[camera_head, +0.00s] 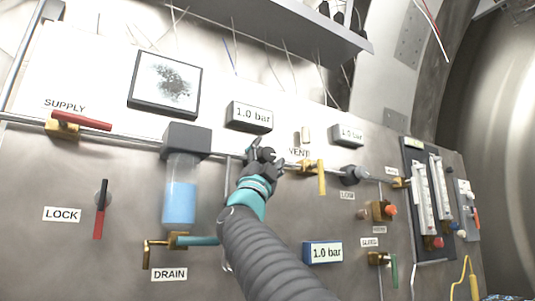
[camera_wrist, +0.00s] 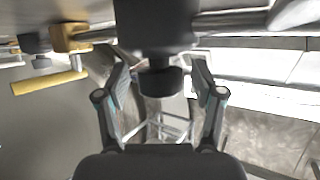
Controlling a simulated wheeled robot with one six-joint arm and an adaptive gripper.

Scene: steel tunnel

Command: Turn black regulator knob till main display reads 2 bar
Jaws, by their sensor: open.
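The main display (camera_head: 250,116) is a dark box on the panel and reads 1.0 bar. My gripper (camera_head: 261,160) is just below it, at the pipe along the panel. In the wrist view the black regulator knob (camera_wrist: 160,80) hangs under a dark regulator body (camera_wrist: 155,25). My open fingers stand on both sides of the knob, with gaps visible between them and it. In the head view my gripper mostly covers the regulator and its knob.
A yellow-handled valve (camera_head: 321,178) sits right of my gripper, near the VENT label. A filter bowl with blue liquid (camera_head: 180,203) is at left. A second dark regulator (camera_head: 353,175) is farther right.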

